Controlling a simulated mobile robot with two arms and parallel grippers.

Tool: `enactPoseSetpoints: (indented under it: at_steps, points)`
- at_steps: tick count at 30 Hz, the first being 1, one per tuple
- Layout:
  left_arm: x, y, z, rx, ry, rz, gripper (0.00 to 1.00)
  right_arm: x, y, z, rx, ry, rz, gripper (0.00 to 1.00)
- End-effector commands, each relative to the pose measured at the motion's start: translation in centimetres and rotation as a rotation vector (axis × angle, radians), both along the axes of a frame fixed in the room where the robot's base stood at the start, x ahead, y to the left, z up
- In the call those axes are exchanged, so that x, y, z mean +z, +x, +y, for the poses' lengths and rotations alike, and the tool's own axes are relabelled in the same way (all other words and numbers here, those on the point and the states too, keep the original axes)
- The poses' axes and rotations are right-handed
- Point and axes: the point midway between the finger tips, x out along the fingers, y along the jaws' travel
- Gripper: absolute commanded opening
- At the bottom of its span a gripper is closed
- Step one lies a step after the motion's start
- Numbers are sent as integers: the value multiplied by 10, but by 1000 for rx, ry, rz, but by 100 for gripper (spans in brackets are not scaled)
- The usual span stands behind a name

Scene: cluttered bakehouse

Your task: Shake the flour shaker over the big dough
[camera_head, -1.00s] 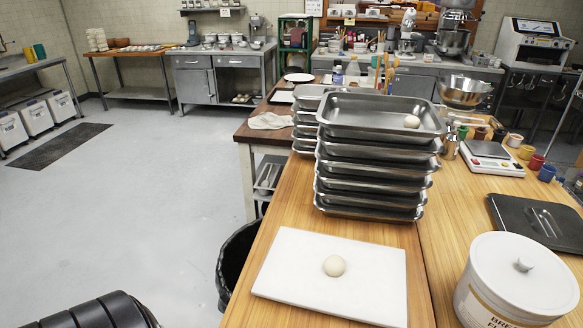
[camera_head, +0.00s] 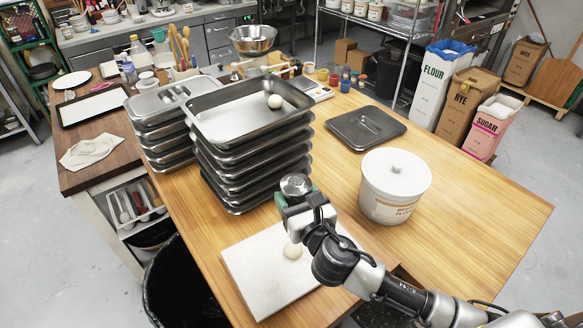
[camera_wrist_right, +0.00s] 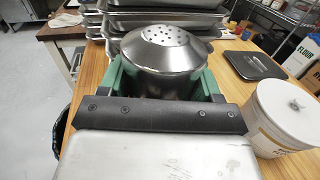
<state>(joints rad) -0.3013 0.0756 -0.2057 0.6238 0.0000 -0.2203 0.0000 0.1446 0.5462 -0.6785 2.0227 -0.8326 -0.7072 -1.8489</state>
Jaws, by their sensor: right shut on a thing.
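The flour shaker (camera_head: 295,185) is a steel canister with a domed, perforated lid. My right gripper (camera_head: 298,197) is shut on it, green fingers on both sides in the right wrist view (camera_wrist_right: 163,85). The lid (camera_wrist_right: 163,40) faces up there and the shaker looks roughly upright. One pale dough ball (camera_head: 293,251) lies on a white board (camera_head: 245,270), just below the gripper in the head view and partly close to my arm. Another dough ball (camera_head: 275,101) lies in the top tray of the stack. Which ball is bigger I cannot tell. My left gripper is out of view.
Stacked steel trays (camera_head: 250,135) stand directly behind the shaker. A white lidded tub (camera_head: 395,185) is to its right, with a dark tray (camera_head: 365,128) behind. A black bin (camera_head: 185,285) stands left of the wooden table (camera_head: 490,205). The table's right part is clear.

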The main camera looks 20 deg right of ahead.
Motion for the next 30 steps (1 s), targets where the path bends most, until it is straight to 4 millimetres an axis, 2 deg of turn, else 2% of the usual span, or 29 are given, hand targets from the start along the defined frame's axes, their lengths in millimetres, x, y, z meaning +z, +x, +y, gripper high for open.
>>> enactPoseSetpoints:
  at_steps: [1, 2, 8, 16, 17, 18, 30]
  points:
    - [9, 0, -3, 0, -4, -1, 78, 10, 5, 1, 3, -2, -1, 30]
    - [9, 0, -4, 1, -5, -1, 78, 11, 6, 2, 4, 0, -1, 30]
    - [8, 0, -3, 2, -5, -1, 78, 1, 7, 8, 5, 136, 21, 30]
    - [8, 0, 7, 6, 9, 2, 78, -25, 5, 26, 1, 640, 82, 30]
    - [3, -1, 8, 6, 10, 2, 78, -31, 4, 28, 1, 703, 88, 30]
    - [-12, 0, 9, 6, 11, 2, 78, -42, 4, 32, 2, 804, 97, 30]
    - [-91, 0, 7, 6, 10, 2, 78, -81, 3, 41, 6, 1433, 171, 30]
